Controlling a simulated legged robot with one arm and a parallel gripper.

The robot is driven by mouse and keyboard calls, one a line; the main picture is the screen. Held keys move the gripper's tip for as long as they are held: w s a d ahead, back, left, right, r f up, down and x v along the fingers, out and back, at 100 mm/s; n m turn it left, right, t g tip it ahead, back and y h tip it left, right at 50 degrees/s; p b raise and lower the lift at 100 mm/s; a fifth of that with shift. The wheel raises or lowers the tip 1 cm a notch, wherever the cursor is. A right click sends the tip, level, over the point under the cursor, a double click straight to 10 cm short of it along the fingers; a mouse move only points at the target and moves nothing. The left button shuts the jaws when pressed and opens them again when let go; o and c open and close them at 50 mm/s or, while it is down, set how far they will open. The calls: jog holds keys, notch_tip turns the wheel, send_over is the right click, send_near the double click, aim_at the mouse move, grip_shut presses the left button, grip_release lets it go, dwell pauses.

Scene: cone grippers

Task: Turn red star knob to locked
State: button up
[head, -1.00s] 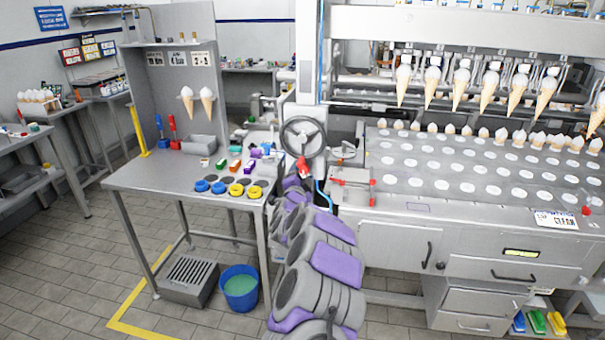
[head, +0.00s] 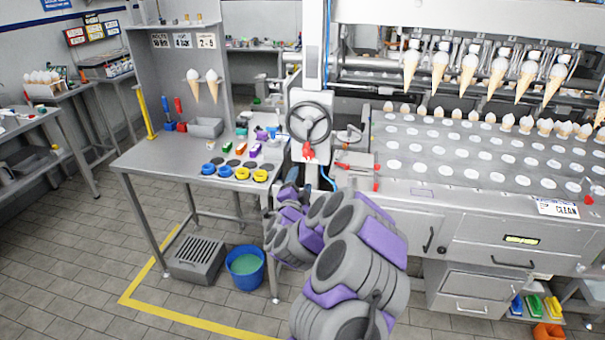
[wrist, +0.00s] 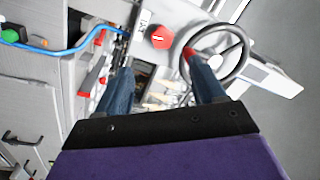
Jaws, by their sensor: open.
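The red star knob (head: 308,151) sits on the machine's left housing, just below the grey handwheel (head: 310,122). In the wrist view the red knob (wrist: 160,37) shows beyond the fingertips, between them sideways, with a pale mark on its face. My gripper (wrist: 157,62) is open, its two blue fingers apart and empty. The right finger's tip overlaps the handwheel rim in the picture, with red at that spot. In the head view my forearm hides most of the gripper, below and left of the knob. No locked marking is legible.
A blue hose (wrist: 62,48) runs left of the fingers in the wrist view. Red-handled parts (head: 355,165) lie right of the knob. A steel table (head: 150,158) with coloured pieces stands left. Ice cream cones (head: 469,75) hang over the machine bed.

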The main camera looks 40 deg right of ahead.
jog(key=shift+p+v, duration=0.35)
jog(key=shift+v, duration=1.8)
jog(key=n+g+p, duration=0.1)
jog(key=n+p, duration=1)
jog(key=p, duration=0.2)
send_near(308, 156)
jog(key=shift+y, duration=0.3)
jog(key=x, duration=0.9)
jog(key=shift+d+r, duration=0.15)
